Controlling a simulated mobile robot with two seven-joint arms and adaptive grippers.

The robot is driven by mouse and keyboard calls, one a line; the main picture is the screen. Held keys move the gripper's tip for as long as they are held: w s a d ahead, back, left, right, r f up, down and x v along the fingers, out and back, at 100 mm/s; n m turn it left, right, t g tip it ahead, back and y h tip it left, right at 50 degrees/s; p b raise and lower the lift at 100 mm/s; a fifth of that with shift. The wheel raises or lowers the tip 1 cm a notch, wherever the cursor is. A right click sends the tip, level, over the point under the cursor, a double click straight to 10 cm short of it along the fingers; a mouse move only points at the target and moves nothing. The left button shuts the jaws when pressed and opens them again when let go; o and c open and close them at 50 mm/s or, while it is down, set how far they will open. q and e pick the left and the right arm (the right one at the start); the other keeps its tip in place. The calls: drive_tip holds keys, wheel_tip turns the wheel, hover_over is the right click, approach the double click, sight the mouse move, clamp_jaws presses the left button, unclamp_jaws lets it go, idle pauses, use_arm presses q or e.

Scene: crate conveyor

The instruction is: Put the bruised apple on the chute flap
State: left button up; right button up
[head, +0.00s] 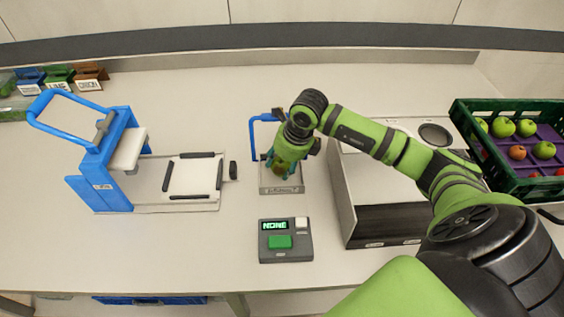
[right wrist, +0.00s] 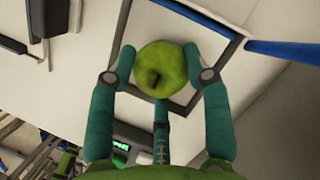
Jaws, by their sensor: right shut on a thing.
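My right gripper (head: 283,180) points down over a small grey tray (head: 281,191) with a blue frame in the head view. In the right wrist view its teal fingers (right wrist: 160,75) are shut around a green apple (right wrist: 160,69). A dark hollow shows on the apple; I cannot tell whether it is the stem or a bruise. The gripper hides the apple in the head view. Left of the tray stands a blue-framed unit with a white sloping panel (head: 129,149); I cannot tell if this is the chute flap. My left gripper is not in view.
A green crate (head: 478,146) at the right holds several green and red apples. A control box (head: 285,241) reads NONE and has a green button. A white box (head: 356,190) with a dark open front stands under my right arm. Labelled bins (head: 60,80) stand back left.

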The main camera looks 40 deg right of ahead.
idle(0.3)
drive_tip(key=o, duration=1.2)
drive_tip(key=shift+o, duration=0.2)
drive_tip(key=shift+r+p, duration=2.05)
drive_tip(key=shift+r, duration=1.5)
drive_tip(key=shift+s+f, duration=0.1)
drive_tip(key=shift+f, duration=0.05)
